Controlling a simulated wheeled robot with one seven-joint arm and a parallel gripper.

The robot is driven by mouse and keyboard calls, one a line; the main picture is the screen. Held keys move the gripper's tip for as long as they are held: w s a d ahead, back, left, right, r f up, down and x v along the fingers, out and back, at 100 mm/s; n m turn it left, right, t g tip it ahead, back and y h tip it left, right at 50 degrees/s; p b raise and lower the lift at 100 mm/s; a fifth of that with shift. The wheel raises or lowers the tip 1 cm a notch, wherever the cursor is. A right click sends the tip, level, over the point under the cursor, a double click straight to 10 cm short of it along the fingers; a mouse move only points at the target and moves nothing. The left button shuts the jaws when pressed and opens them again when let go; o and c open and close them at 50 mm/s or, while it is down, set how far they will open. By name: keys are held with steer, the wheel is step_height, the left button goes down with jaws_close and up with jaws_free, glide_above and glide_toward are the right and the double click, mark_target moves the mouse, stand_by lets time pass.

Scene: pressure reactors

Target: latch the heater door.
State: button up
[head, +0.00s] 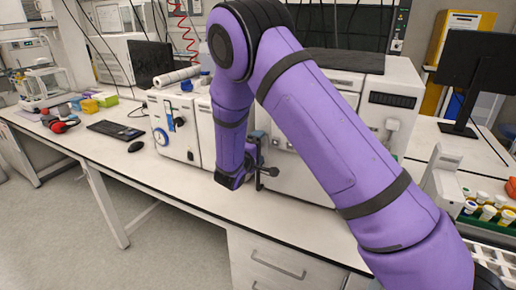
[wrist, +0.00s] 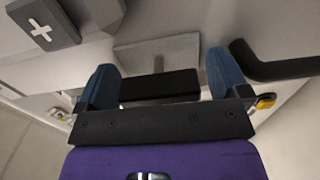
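The heater is the white cabinet in the middle of the bench in the head view, and its front door (head: 296,176) is partly hidden behind my purple arm. A dark handle (head: 269,172) sticks out low beside my gripper (head: 256,150), which is at the cabinet front. In the wrist view my gripper (wrist: 163,72) has its two blue fingers wide apart. A black bar (wrist: 160,86) on a grey metal plate (wrist: 150,54) lies between them, with a small gap visible at the right finger. A bent black lever (wrist: 272,68) is just right of the right finger.
A grey block with a white cross (wrist: 42,24) is at the wrist view's upper left. A white unit with a blue gauge (head: 166,128) stands left of my gripper. A monitor (head: 478,70) and a rack of vials (head: 486,212) are at the right. The bench front is clear.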

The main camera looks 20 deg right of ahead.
steer(key=v, duration=1)
steer(key=shift+s+a, duration=0.25)
steer(key=shift+s, duration=0.05)
steer(key=shift+r, duration=0.1)
steer(key=s+d+r+m+g+y, duration=0.2)
steer(key=s+d+r+m+g, duration=0.5)
steer(key=s+d+r+g, duration=0.65)
steer(key=s+r+m+t+y, duration=0.1)
steer(key=s+r+t+y, duration=0.2)
steer(key=s, duration=0.7)
steer(key=s+r+t+y, duration=0.3)
steer(key=s+r+y, duration=0.4)
steer(key=s, duration=0.4)
steer(key=shift+s+a+r+m+y, duration=0.2)
steer(key=shift+s+r+m+y, duration=0.05)
steer(key=shift+r+m+y, duration=0.15)
